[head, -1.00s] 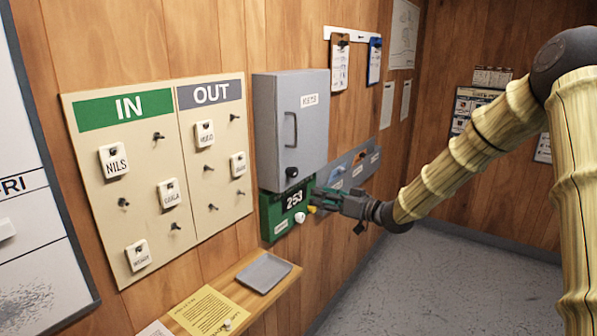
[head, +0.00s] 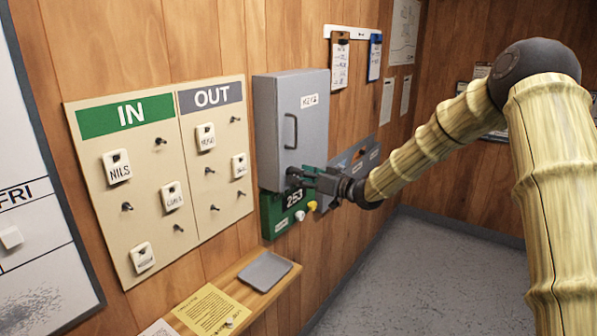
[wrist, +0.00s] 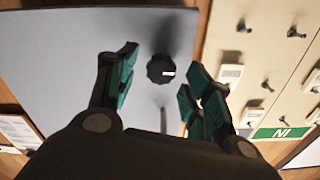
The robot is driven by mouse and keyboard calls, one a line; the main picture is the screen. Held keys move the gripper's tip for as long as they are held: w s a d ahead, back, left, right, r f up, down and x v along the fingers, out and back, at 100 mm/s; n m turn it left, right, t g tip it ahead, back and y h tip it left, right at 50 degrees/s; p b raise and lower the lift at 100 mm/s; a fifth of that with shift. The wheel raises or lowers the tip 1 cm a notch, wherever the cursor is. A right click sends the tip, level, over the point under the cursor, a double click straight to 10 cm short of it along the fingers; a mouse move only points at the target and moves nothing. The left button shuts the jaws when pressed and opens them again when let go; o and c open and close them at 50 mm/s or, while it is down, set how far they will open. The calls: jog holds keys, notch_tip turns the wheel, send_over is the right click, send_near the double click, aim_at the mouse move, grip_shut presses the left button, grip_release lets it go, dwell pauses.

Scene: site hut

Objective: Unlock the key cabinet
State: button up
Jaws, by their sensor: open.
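The grey key cabinet (head: 291,110) hangs on the wood wall with its door closed, a "KEYS" label and a dark bar handle (head: 290,131) on its front. Its round black lock knob (wrist: 161,69) shows in the wrist view with a pale mark on its right side. My gripper (head: 302,176) is at the lower part of the cabinet door. In the wrist view my gripper (wrist: 157,77) is open, with its green-padded fingers on either side of the knob and visible gaps to it. In the head view the fingers partly cover the knob.
A green "253" box (head: 280,213) with white and yellow buttons sits just below the cabinet. A grey wall rack (head: 352,160) is to its right. The IN/OUT board (head: 160,170) is at left. A shelf (head: 225,270) with a grey tray (head: 265,271) juts out below.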

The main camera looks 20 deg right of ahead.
jog(key=shift+w+a, duration=0.45)
jog(key=shift+w, duration=0.15)
jog(key=c, duration=1)
jog(key=shift+f+n+b, duration=0.1)
jog(key=shift+n+b, duration=0.2)
jog(key=shift+b, duration=0.1)
jog(key=n+b, duration=1.7)
jog(key=b, duration=0.3)
jog(key=shift+s+a+b, duration=0.1)
jog(key=shift+b, duration=0.25)
jog(key=shift+n, duration=0.3)
